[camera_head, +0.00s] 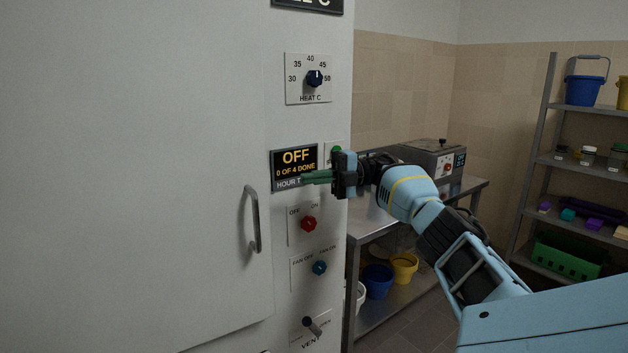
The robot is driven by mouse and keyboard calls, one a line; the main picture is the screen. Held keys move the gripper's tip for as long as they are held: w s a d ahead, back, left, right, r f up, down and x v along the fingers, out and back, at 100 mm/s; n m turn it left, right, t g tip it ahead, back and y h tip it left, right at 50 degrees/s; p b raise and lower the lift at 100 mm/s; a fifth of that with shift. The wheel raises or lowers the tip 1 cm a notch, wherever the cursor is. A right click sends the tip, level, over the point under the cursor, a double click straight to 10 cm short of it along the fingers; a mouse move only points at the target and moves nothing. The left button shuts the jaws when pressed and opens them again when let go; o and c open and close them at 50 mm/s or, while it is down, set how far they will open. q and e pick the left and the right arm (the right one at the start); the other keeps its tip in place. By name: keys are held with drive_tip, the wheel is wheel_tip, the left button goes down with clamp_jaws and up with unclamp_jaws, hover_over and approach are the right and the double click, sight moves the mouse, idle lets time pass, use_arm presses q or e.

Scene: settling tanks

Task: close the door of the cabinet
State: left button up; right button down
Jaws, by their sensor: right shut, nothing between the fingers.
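The cabinet (338,215) is tall and off-white and fills the left of the view. Its wide plain door (130,170) has a grey vertical bar handle (252,220) near its right edge. The door lies flush or almost flush beside the control panel; I cannot tell whether a small gap is left. My right gripper (308,178) is shut and empty, with its green fingers pointing left in front of the OFF display (294,157). It is above and to the right of the handle; I cannot tell whether it touches the panel. My left gripper is not in view.
The panel has a heat dial (314,78), a red switch knob (308,223), a blue fan knob (319,267) and a vent lever (312,326). A steel table (470,186) with a grey device (428,157) stands behind my right arm. A shelf rack (541,160) stands at right.

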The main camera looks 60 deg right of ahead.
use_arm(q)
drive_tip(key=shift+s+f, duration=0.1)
use_arm(e)
drive_tip(key=shift+d, duration=0.25)
